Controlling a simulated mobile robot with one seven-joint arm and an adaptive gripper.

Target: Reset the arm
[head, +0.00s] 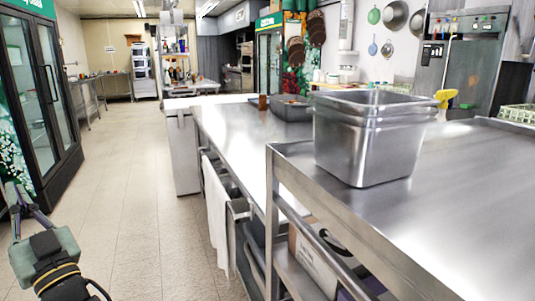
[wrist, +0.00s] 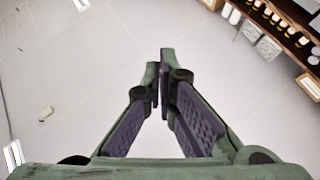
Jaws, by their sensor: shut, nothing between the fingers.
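My gripper (wrist: 161,88) is shut and empty in the wrist view, its dark padded fingers meeting at the tips. Pale tiled floor shows behind it. In the head view, my gripper (head: 14,192) is at the lower left, with its fingers pointing up, in front of the glass-door fridge and over the aisle floor. It touches nothing that I can see. The picture's left edge is close to its fingertips.
A steel counter (head: 470,213) on the right holds stacked deep steel pans (head: 362,155). A longer steel table (head: 233,119) runs behind it, with a white towel (head: 216,213) hanging. A dark-framed fridge (head: 75,170) stands left. The tiled aisle (head: 140,190) between is clear.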

